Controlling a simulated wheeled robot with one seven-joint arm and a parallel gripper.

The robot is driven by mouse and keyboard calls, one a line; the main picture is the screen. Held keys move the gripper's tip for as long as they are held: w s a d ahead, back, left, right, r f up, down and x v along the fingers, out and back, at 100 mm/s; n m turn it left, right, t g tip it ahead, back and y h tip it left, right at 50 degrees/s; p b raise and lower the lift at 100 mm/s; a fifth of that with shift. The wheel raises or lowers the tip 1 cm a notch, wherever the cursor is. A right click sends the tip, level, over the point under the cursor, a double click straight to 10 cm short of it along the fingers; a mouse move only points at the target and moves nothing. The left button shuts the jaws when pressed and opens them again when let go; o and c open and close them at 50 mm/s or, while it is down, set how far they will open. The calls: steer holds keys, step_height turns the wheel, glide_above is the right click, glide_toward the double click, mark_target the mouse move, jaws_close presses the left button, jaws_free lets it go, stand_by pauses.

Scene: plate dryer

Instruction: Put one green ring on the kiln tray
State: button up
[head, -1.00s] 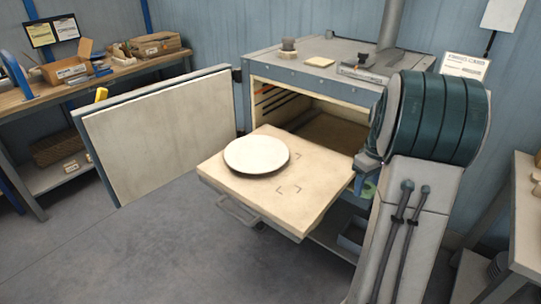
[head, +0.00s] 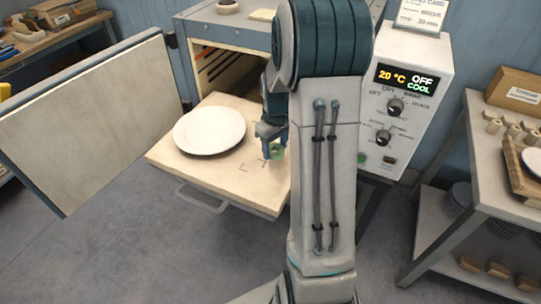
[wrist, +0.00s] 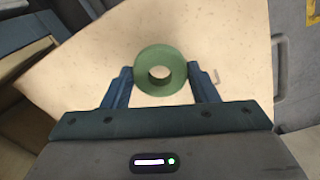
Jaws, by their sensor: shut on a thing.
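A green ring (wrist: 144,78) is between the two fingers of my gripper (wrist: 160,80) in the wrist view, and the gripper is shut on it. In the head view the green ring (head: 277,152) shows low at my gripper (head: 272,140), over the right part of the pulled-out kiln tray (head: 215,178). I cannot tell whether the ring touches the tray. The pale tray surface (wrist: 110,55) fills most of the wrist view behind the ring. A white plate (head: 209,130) lies on the tray's left part. My arm hides the tray's right side.
The kiln door (head: 90,120) stands open at left. The control panel (head: 405,90) reads 20 °C, OFF, COOL. A shelf table (head: 480,200) with plates and small parts is at right. Dark corner marks lie on the bare front of the tray.

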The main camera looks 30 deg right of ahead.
mark_target(272, 165)
steer(key=shift+w+a+f, duration=0.1)
steer(key=shift+a+f, duration=0.35)
steer(key=shift+a, duration=0.1)
steer(key=shift+f, duration=1.85)
steer(key=shift+f, duration=0.25)
steer(key=o, duration=1)
steer(key=shift+r, duration=0.1)
steer(key=shift+c, duration=0.2)
steer(key=shift+r, duration=0.1)
